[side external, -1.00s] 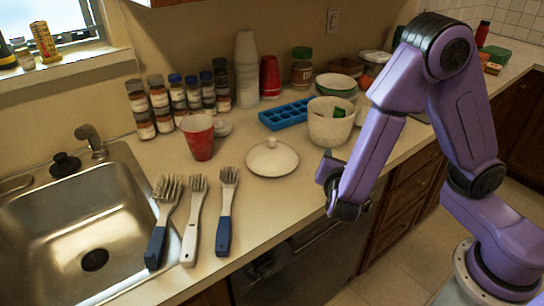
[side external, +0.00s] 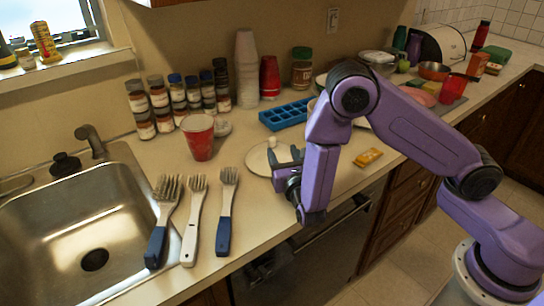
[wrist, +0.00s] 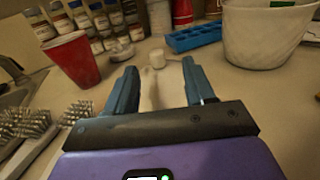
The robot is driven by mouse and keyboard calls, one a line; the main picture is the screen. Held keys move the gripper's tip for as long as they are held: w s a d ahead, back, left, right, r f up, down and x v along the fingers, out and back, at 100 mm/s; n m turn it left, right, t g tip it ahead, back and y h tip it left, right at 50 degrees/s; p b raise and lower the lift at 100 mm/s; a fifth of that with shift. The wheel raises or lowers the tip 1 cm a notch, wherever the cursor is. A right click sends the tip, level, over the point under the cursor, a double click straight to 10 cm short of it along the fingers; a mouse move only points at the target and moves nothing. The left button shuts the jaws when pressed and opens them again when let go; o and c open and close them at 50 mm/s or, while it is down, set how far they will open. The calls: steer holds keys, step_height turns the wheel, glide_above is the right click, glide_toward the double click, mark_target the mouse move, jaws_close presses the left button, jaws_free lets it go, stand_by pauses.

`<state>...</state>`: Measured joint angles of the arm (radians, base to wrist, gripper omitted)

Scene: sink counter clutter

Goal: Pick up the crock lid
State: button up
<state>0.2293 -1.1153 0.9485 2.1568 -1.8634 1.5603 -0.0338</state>
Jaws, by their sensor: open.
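The crock lid (side external: 259,160) is a round white lid with a small knob, lying knob up on the counter. In the side view my gripper (side external: 284,156) is over its right part and hides some of it. My gripper's jaws are open and empty, with the knob showing just beyond and between the fingers in the wrist view. That view shows the lid's knob (wrist: 157,59) and the open fingers (wrist: 159,68). I cannot tell whether the fingers touch the lid.
A red cup (side external: 199,137) stands behind the lid to the left, near several spice jars. A blue ice tray (side external: 284,116) lies behind. Three brushes (side external: 194,220) lie at left beside the sink (side external: 50,230). A white crock (wrist: 268,38) is at right in the wrist view.

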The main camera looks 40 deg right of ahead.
mark_target(273, 140)
steer(key=x, duration=0.3)
steer(key=shift+w+d, duration=0.2)
steer(key=shift+w, duration=0.1)
steer(key=shift+a+x, duration=0.2)
steer(key=shift+x, duration=1.1)
steer(key=shift+a+x, duration=0.2)
steer(key=shift+x, duration=1.1)
steer(key=shift+w+f, duration=0.15)
steer(key=shift+c, duration=0.4)
jaws_close()
